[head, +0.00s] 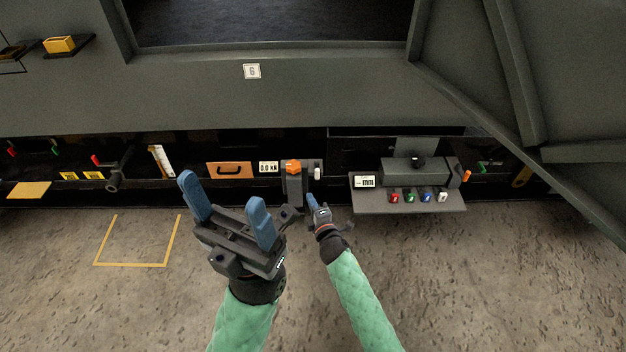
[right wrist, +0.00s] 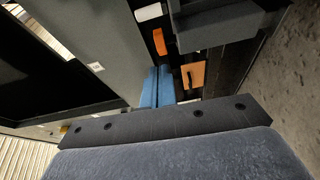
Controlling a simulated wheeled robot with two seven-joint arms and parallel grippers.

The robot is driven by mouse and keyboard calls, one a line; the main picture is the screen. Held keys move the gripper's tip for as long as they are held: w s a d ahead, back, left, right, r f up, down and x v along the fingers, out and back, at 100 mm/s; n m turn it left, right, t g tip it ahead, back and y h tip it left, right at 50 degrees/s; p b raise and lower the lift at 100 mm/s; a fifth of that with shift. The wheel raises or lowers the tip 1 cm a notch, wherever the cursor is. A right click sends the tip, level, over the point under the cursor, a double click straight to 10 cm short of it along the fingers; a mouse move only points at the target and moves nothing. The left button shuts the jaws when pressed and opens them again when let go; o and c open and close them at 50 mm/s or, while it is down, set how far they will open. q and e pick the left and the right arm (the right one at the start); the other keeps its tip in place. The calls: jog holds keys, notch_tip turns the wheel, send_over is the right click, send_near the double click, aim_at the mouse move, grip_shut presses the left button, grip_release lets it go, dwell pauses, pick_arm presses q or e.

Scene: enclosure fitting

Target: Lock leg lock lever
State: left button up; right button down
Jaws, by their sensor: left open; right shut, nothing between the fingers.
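I cannot tell for sure which part is the leg lock lever. An orange knob (head: 292,167) sits on top of a dark grey post (head: 294,190) low on the enclosure, with a small white-tipped lever (head: 317,173) just right of it. My right gripper (head: 312,201) is shut and empty, just below and right of the post. Its blue fingers lie together in the right wrist view (right wrist: 157,87), with an orange part (right wrist: 159,41) beyond them. My left gripper (head: 226,203) is open and empty, nearer the camera and left of the post.
A brown panel with a handle (head: 229,170) and a force display (head: 268,167) are left of the knob. A grey shelf (head: 420,205) with several coloured knobs juts out on the right. Yellow tape (head: 130,264) marks the otherwise clear floor at left.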

aim_at(297, 172)
dwell(0.5)
jog(key=b+x, duration=0.2)
jog(key=x, duration=0.8)
jog(key=shift+w+a+b, duration=0.15)
jog(key=shift+b, duration=0.25)
jog(key=shift+d, duration=2.05)
jog(key=shift+d+r+n, duration=0.1)
jog(key=shift+d+n, duration=0.05)
jog(key=shift+n, duration=0.15)
jog(key=shift+d+n+y+p, duration=0.15)
jog(key=shift+n+y+p, duration=0.2)
jog(key=shift+y, duration=0.25)
